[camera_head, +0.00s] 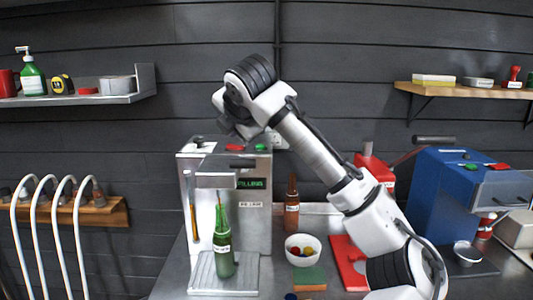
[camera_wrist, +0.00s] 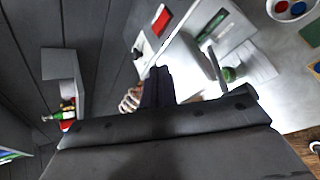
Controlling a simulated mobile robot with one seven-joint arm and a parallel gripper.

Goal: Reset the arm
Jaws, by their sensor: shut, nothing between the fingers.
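My arm (camera_head: 317,147) rises from the lower right of the head view and bends over at a dark upper joint (camera_head: 250,75). My gripper (camera_head: 232,128) points down above the top of the silver filling machine (camera_head: 255,165), clear of the bottle below. In the wrist view my dark gripper fingers (camera_wrist: 157,82) are together with nothing between them. The fingertips are small and partly hidden by the wrist housing in the head view.
A green bottle (camera_head: 223,255) stands on the filler's tray. Shelves (camera_head: 90,98) (camera_head: 465,91) flank the arm on the wall.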

